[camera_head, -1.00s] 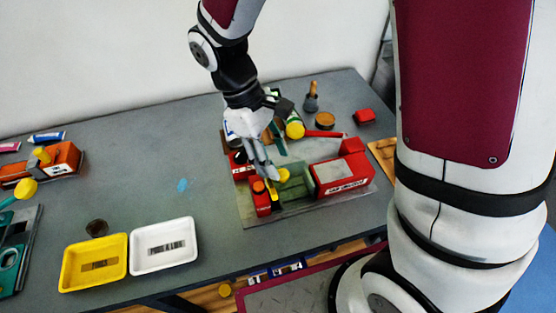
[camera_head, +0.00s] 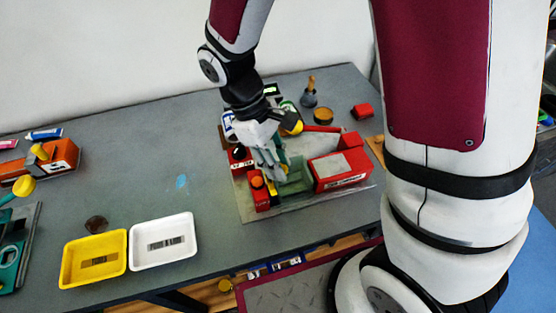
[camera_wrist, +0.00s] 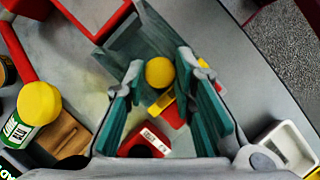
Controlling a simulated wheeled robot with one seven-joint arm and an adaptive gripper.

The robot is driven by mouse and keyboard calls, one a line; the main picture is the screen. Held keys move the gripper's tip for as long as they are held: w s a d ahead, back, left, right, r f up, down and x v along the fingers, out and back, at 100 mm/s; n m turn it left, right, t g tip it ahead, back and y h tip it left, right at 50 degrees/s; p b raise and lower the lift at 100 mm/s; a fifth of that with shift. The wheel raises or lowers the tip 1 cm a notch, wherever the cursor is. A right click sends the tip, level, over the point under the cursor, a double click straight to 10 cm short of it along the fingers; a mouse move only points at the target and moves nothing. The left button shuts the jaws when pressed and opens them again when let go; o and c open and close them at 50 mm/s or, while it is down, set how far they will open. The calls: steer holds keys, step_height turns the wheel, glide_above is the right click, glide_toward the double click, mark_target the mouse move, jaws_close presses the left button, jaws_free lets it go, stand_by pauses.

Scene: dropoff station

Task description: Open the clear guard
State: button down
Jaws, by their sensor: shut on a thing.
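The red machine (camera_head: 341,170) sits on a grey plate on the table. A see-through, greenish guard panel (camera_wrist: 138,38) shows in the wrist view beyond my fingers. A round yellow knob (camera_wrist: 160,72) lies between my two teal-padded fingertips. My gripper (camera_wrist: 163,75) is shut on this knob. In the head view my gripper (camera_head: 276,172) reaches down over the left part of the machine, and its fingers hide the knob. I cannot tell how far the guard is tilted.
A yellow tray (camera_head: 121,259) and a white tray (camera_head: 190,241) stand at the front left. A glue bottle with a yellow cap (camera_wrist: 38,105) stands close beside the gripper. A red block (camera_head: 362,111) lies at the back right. The table's left middle is mostly clear.

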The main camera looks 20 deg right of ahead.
steer(key=d+p, duration=0.1)
steer(key=d, duration=1)
steer(key=shift+p, duration=0.35)
steer(key=shift+w, duration=0.1)
steer(key=c, duration=1.3)
jaws_free()
steer(key=shift+c, duration=0.2)
steer(key=shift+r, duration=0.1)
steer(key=v, duration=1.1)
steer(key=shift+a+r, duration=0.15)
steer(key=shift+r, duration=0.2)
